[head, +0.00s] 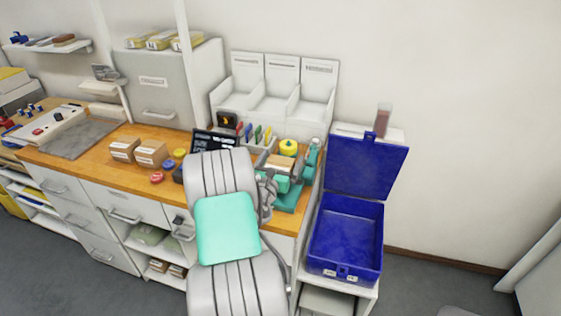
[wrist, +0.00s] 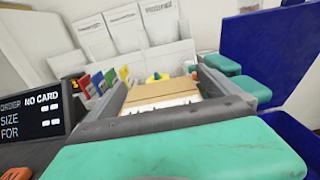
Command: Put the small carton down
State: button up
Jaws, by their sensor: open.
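A small brown carton (head: 281,163) is at the right end of the wooden counter. In the wrist view, the small carton (wrist: 162,94) sits between the two grey fingers of my gripper (wrist: 160,80), with a pale label on its near side. My gripper (head: 284,172) is open around it. I cannot tell whether a finger touches the carton. Its underside is hidden, so what it rests on does not show clearly. My arm covers part of the counter in front of it.
An open blue box (head: 346,235) with its lid raised stands right of the counter. Two other cartons (head: 150,153) stand further left. A dark display (wrist: 35,115) reading "NO CARD", coloured upright cards (head: 257,134) and white bins (head: 275,95) are close by. A yellow object (head: 288,147) is behind the carton.

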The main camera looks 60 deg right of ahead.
jog(key=a+b, duration=0.1)
jog(key=a, duration=0.2)
jog(key=s+a+b, duration=0.1)
jog(key=a, duration=0.3)
jog(key=a+b, duration=0.1)
jog(key=a, duration=0.3)
jog(key=shift+s+a, duration=0.1)
jog(key=shift+s, duration=0.2)
jog(key=shift+s+a+r, duration=0.15)
jog(key=shift+a, duration=0.2)
